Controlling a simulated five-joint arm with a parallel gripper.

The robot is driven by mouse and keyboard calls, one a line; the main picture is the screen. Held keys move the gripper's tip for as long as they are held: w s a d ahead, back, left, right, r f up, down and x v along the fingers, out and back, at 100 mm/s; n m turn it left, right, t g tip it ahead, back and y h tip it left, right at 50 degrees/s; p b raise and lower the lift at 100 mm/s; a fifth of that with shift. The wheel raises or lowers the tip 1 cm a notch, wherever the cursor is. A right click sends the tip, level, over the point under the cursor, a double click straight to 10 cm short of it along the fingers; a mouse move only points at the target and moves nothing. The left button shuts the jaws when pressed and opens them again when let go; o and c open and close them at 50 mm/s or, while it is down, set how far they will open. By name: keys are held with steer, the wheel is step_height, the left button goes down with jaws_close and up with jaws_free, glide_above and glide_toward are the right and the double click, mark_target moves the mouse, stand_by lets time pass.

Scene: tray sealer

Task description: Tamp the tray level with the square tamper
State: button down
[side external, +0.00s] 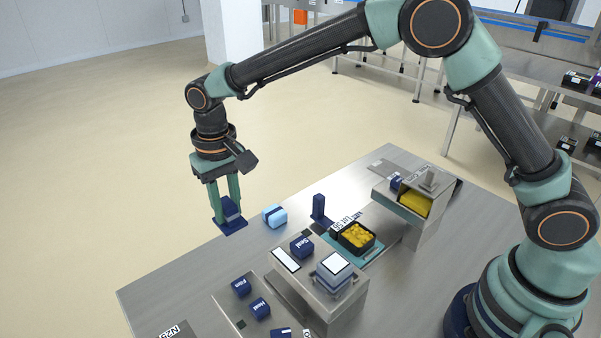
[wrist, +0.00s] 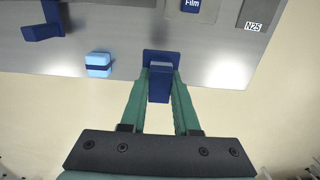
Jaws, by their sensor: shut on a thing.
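My gripper (side external: 229,203) is shut on the dark blue square tamper (side external: 230,227), holding it by its block-shaped handle with the flat square plate below. In the wrist view the tamper (wrist: 159,86) sits between the two green fingers (wrist: 158,92). In the side view it appears at the table's far left edge; I cannot tell its exact height. The black tray (side external: 355,237) holds yellow pieces, heaped unevenly, and stands on a teal base near the table's middle, to the right of my gripper.
A light blue block with a dark band (side external: 274,216) lies between tamper and tray. A dark blue upright post (side external: 319,208) stands beside the tray. A sealer (side external: 318,290) with blue labelled blocks is in front. A steel hopper (side external: 414,200) with yellow contents stands behind right.

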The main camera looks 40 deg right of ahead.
steer(key=s+d+r, duration=0.1)
steer(key=s+d, duration=0.6)
steer(key=d, duration=0.3)
steer(key=s+d+r, duration=0.1)
steer(key=s+d, duration=0.7)
steer(key=d, duration=0.3)
steer(key=shift+w+a+f, duration=0.1)
steer(key=shift+a+f, duration=0.05)
steer(key=shift+f, duration=1.4)
steer(key=shift+w+a+f, duration=0.1)
steer(key=shift+f, duration=1.45)
steer(key=shift+f, duration=0.75)
step_height(320, 180, up, 9)
steer(key=shift+w+r, duration=0.1)
stand_by(0.4)
